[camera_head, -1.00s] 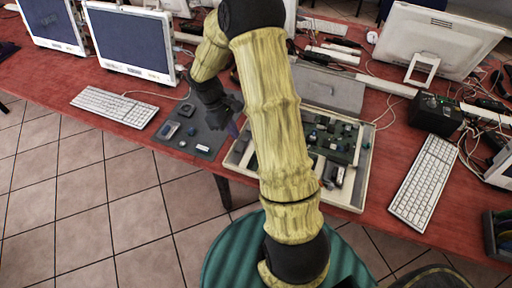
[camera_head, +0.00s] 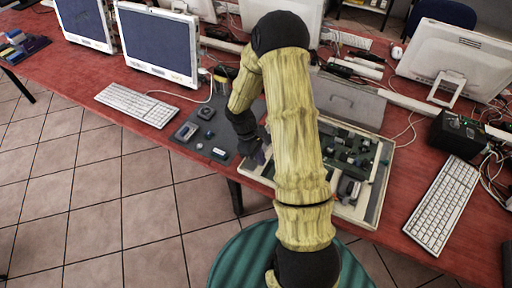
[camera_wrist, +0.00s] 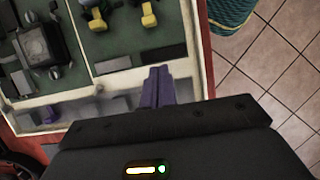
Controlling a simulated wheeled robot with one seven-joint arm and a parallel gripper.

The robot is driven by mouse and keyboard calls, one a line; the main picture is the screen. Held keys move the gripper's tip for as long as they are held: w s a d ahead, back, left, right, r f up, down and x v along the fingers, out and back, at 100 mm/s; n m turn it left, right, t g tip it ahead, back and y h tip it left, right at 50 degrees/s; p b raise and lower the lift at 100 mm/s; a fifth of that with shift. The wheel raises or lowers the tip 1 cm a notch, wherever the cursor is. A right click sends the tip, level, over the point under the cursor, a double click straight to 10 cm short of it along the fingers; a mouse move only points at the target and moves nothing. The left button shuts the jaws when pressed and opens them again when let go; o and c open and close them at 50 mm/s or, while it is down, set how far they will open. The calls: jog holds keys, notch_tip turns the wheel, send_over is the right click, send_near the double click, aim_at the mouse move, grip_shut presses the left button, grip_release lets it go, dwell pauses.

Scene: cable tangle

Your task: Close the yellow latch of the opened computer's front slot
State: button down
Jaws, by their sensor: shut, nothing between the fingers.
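The opened computer (camera_head: 377,205) is a flat cream case with a green board inside, partly hidden behind my arm in the head view. Its pale rim (camera_wrist: 205,60) and grey-green inside show in the wrist view. Two yellow pieces, a left one (camera_wrist: 95,20) and a right one (camera_wrist: 149,17), stand on the board near the top of the wrist view. I cannot tell which is the latch. My gripper (camera_wrist: 160,76) has purple fingers, shut and empty, over the case near its rim, apart from the yellow pieces.
A dark mat (camera_head: 205,148) with small parts lies left of the case. A grey box (camera_head: 345,102) stands behind it. A white keyboard (camera_head: 440,205) and a black box (camera_head: 457,133) are to the right. Cables run along the red table. Tiled floor lies in front.

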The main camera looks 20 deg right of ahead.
jog(key=shift+s+d+f+p, duration=0.15)
jog(key=shift+s+d, duration=0.5)
jog(key=shift+s, duration=0.2)
jog(key=shift+s+d+f+p, duration=0.1)
jog(key=shift+s+d+p, duration=0.05)
jog(key=shift+s+d, duration=0.6)
jog(key=shift+a, duration=0.1)
jog(key=shift+s+d, duration=0.6)
jog(key=shift+s, duration=0.25)
jog(key=shift+w+a, duration=0.3)
jog(key=shift+w, duration=0.1)
jog(key=w+a, duration=0.1)
jog(key=w+a+r, duration=0.1)
jog(key=w, duration=0.1)
jog(key=shift+w+a+r+p, duration=0.15)
jog(key=shift+w+p, duration=0.05)
jog(key=shift+p, duration=0.2)
jog(key=v, duration=0.8)
jog(key=shift+s+r, duration=0.15)
jog(key=shift+r, duration=0.15)
